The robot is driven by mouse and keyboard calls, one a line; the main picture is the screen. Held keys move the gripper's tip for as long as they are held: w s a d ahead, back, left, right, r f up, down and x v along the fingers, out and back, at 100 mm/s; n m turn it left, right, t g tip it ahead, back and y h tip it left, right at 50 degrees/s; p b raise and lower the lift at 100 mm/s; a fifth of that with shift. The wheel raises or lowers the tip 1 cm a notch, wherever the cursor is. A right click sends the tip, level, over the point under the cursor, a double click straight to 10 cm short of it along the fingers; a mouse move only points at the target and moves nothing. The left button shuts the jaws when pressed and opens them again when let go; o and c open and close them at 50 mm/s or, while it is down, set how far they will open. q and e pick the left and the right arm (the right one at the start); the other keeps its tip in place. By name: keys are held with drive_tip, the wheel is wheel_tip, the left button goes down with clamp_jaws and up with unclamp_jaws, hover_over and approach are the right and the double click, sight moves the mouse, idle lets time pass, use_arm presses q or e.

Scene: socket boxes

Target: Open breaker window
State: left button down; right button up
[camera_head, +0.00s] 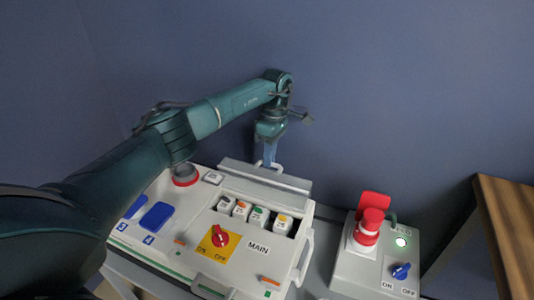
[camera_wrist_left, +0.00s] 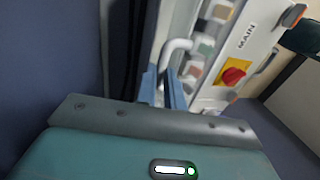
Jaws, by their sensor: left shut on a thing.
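The breaker window (camera_head: 292,181) is a light grey panel along the back edge of the white MAIN box (camera_head: 258,263). It looks raised, and the breaker recess in front of it is uncovered. Several breakers (camera_head: 259,216) with coloured marks show inside. My left gripper (camera_head: 269,158) comes down from above at the back of the panel. Its blue fingers are shut on the white window handle, which shows between them in the left wrist view (camera_wrist_left: 177,46). The arm and fingers hide part of the handle in the head view. My right gripper is not in view.
A red rotary switch on a yellow plate (camera_head: 218,238) is on the box front, with blue socket covers (camera_head: 157,215) to its left. A second box (camera_head: 352,271) with a red plug and lit green lamp stands right. A wooden surface (camera_head: 510,225) is at far right.

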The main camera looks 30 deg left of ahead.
use_arm(q)
drive_tip(key=shift+r, duration=0.1)
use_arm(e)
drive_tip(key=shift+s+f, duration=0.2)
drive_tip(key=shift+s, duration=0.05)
use_arm(q)
drive_tip(key=c, duration=1.5)
unclamp_jaws()
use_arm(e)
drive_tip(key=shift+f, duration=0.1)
use_arm(q)
drive_tip(key=v, duration=0.7)
drive_tip(key=shift+w+r, duration=0.1)
drive_tip(key=shift+r, duration=0.15)
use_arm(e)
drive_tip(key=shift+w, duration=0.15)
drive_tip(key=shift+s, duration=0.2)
